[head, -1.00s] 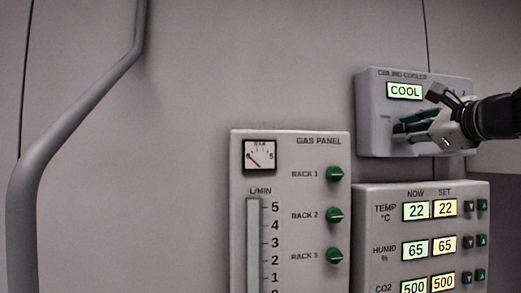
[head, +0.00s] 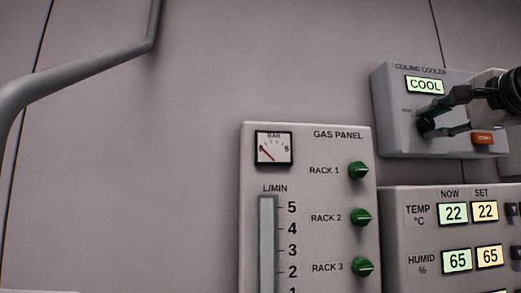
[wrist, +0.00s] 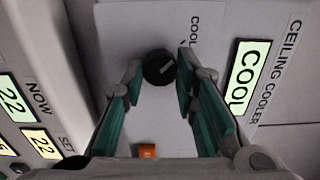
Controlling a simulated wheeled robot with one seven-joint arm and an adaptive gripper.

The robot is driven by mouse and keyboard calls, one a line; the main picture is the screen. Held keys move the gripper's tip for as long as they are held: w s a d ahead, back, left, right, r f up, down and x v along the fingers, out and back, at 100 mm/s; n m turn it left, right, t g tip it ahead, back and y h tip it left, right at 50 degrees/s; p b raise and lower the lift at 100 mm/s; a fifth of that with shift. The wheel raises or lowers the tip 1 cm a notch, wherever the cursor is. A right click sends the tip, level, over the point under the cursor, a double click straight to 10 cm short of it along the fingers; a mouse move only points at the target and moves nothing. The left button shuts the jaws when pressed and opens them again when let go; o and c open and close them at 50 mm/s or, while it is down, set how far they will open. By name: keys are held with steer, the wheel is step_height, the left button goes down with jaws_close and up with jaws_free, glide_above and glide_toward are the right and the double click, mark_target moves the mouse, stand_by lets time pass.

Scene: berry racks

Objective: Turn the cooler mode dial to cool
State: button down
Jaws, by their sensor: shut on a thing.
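The ceiling cooler box (head: 392,100) is at the upper right of the head view. Its green display (head: 425,85) reads COOL, and it shows again in the wrist view (wrist: 248,77). The black round mode dial (wrist: 160,67) has a pale pointer mark and lies between my fingertips in the wrist view. My gripper (head: 430,122) reaches in from the right, shut on the dial, a teal-padded finger at each side. In the head view the fingers largely hide the dial.
An orange button (head: 482,138) sits on the cooler box, below my fingers. The gas panel (head: 330,150) with green knobs is to the lower left. The climate panel (head: 400,215) is just below the cooler. A grey pipe (head: 80,72) runs along the left wall.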

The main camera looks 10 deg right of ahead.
stand_by(0.4)
steer(key=c, duration=1.3)
jaws_free()
steer(key=s, duration=1.2)
steer(key=shift+d, duration=0.15)
steer(key=shift+w+f, duration=0.1)
